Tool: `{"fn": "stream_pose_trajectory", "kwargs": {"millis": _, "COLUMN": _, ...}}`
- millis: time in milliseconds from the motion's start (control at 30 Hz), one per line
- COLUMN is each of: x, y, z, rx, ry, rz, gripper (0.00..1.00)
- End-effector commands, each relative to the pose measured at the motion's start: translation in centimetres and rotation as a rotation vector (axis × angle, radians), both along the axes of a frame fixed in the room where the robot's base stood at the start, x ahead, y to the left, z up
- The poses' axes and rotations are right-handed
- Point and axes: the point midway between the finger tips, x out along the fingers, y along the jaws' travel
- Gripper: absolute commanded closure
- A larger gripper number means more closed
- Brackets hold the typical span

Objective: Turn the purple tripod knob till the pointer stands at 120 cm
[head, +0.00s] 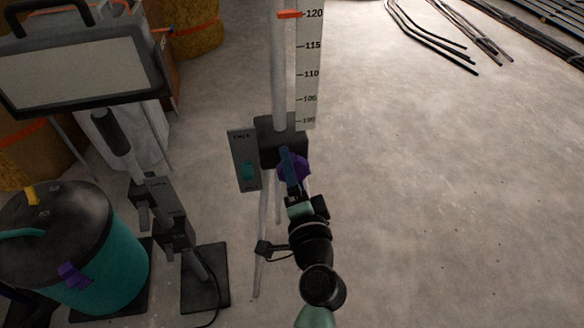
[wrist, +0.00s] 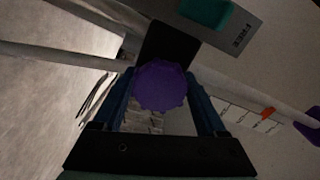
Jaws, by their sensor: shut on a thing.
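The purple knob (head: 293,166) is on the dark block of the tripod column, and it also shows in the wrist view (wrist: 160,86). My gripper (head: 292,170) is shut on the knob, with a blue finger on either side of it in the wrist view (wrist: 166,92). The orange pointer (head: 290,14) stands on the column beside the white scale (head: 308,70), level with or a hair below the 120 mark. In the wrist view the pointer (wrist: 268,112) shows small and tilted, and its reading cannot be told there.
A grey plate with a teal switch (head: 248,172) is left of the column; the wrist view shows "FREE" on it. A work lamp (head: 85,70) and a teal drum (head: 100,265) stand at the left. Dark rods (head: 430,35) lie at the back. The right floor is clear.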

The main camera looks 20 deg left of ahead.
Motion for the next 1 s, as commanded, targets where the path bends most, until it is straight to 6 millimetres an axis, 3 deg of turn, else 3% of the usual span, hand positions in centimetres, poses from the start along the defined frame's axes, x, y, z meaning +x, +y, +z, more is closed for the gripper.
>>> {"fn": "stream_pose_trajectory", "kwargs": {"millis": 133, "x": -0.1, "y": 0.0, "z": -0.2, "rx": -0.002, "ry": 0.003, "rz": 0.000, "gripper": 0.81}}
{"fn": "stream_pose_trajectory", "kwargs": {"millis": 167, "x": -0.1, "y": 0.0, "z": -0.2, "rx": -0.002, "ry": 0.003, "rz": 0.000, "gripper": 0.20}}
{"fn": "stream_pose_trajectory", "kwargs": {"millis": 267, "x": 0.0, "y": 0.0, "z": -0.2, "rx": -0.003, "ry": 0.002, "rz": 0.000, "gripper": 0.02}}
{"fn": "stream_pose_trajectory", "kwargs": {"millis": 667, "x": -0.8, "y": -0.6, "z": -0.1, "rx": -0.003, "ry": 0.001, "rz": -0.002, "gripper": 0.00}}
{"fn": "stream_pose_trajectory", "kwargs": {"millis": 1000, "x": -6.4, "y": -4.4, "z": -0.2, "rx": -0.003, "ry": 0.004, "rz": -0.003, "gripper": 0.00}}
